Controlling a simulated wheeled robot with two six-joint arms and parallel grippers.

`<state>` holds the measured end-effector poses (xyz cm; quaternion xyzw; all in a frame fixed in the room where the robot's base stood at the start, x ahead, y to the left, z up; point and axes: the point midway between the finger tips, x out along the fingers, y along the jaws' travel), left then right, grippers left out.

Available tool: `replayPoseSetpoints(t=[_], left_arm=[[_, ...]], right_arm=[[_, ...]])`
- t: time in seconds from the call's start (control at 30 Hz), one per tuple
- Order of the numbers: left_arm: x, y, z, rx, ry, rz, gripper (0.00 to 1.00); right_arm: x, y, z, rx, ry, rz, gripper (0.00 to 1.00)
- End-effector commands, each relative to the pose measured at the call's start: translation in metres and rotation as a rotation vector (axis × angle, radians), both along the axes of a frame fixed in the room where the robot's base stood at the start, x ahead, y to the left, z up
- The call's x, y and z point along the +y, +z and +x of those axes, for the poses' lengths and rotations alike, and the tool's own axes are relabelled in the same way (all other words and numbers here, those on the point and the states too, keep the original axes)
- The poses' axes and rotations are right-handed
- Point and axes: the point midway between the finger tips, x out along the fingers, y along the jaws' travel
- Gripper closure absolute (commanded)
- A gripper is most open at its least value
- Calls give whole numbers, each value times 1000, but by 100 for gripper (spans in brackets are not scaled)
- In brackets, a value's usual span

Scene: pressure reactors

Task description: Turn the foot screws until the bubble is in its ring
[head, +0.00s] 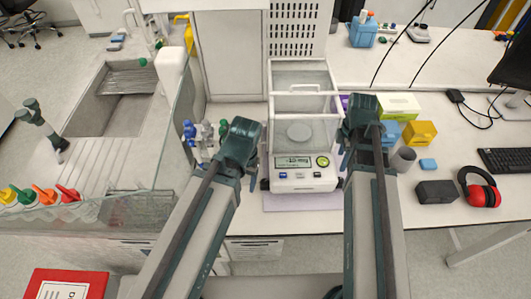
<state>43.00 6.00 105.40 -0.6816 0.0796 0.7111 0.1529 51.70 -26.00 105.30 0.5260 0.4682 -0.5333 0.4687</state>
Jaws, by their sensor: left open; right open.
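A white analytical balance (303,182) with a clear glass draft shield (300,75) stands on the bench in the middle of the head view. Its display (293,162) shows a dark reading on a pale green field. A round green bubble level (323,161) sits at the right of the display; the bubble is too small to place against its ring. My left gripper (253,182) is open, pointing down beside the balance's front left corner. My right gripper (343,176) is open beside the front right corner, partly hidden by my arm. The foot screws are not clearly visible.
A pale mat (285,203) lies under the balance. Bottles (190,133) stand to its left, near a glass screen and sink (105,105). A grey cup (403,159), yellow box (420,133), black box (437,191) and red ear defenders (482,193) stand to the right.

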Motion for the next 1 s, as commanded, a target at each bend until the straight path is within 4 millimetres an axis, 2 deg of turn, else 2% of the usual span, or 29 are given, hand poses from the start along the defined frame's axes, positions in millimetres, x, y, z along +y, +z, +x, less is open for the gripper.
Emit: replayPoseSetpoints(t=[0.1, 0.5, 1.0], left_arm=[[0, -8, 0, 0, 0, 0, 32], [0, -23, 0, 0, 0, 0, 32], [0, -43, 0, 0, 0, 0, 32]], right_arm=[[23, -8, -5, 4, -88, -8, 31], [89, -23, -24, 7, -422, -41, 31], [162, -42, -61, -18, -839, -86, 31]])
